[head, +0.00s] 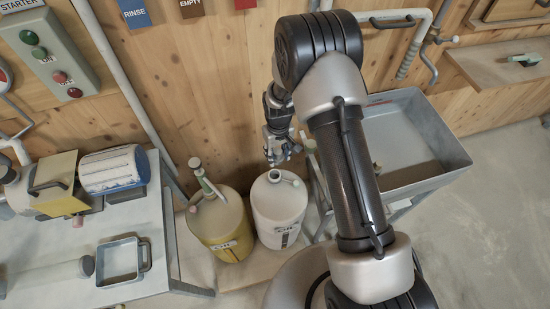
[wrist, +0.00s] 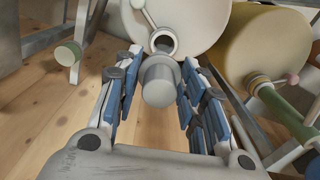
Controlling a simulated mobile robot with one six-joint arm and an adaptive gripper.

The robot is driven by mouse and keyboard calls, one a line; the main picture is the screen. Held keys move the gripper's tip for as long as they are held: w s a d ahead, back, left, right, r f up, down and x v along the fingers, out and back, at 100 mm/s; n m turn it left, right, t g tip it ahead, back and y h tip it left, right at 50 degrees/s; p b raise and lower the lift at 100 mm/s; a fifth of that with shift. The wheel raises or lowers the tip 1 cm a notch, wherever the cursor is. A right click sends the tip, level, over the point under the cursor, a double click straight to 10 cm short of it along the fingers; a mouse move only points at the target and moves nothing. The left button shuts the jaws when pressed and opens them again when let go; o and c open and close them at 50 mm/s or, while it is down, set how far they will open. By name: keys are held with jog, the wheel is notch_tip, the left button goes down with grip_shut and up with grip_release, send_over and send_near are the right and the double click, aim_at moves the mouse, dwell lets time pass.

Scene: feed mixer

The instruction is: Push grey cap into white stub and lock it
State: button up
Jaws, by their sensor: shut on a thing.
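My gripper (head: 279,152) is above the white drum (head: 280,212) in the head view. In the wrist view my gripper (wrist: 162,73) is shut on the grey cap (wrist: 158,84), a round piece with a wider flange between the two blue-padded fingers. The white stub (wrist: 163,41) is a round collar with a dark open mouth on the white drum (wrist: 205,22). The cap sits just below the stub's mouth in the picture, and the mouth is still visible. I cannot tell whether they touch. The cap is not clear in the head view.
A yellow drum (head: 221,230) with a green-handled pump stands close to the white drum's left. A grey sink (head: 405,145) is at the right. A metal table (head: 75,240) with a square frame (head: 121,262) is at the left. The wooden wall is close behind.

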jog(key=f, duration=0.1)
jog(key=a+f, duration=0.1)
jog(key=shift+w+a+f+n, duration=0.1)
jog(key=shift+f+n, duration=0.2)
jog(key=shift+f, duration=0.05)
jog(key=shift+f+b, duration=2.35)
jog(key=shift+f, duration=0.5)
jog(key=shift+f+b, duration=1.9)
jog(key=shift+f, duration=0.15)
jog(key=o, duration=0.7)
jog(key=shift+f, duration=0.1)
jog(key=shift+c, duration=0.2)
jog(key=o, duration=0.5)
jog(key=shift+o, duration=0.2)
notch_tip(320, 180, up, 12)
jog(key=shift+r, duration=0.1)
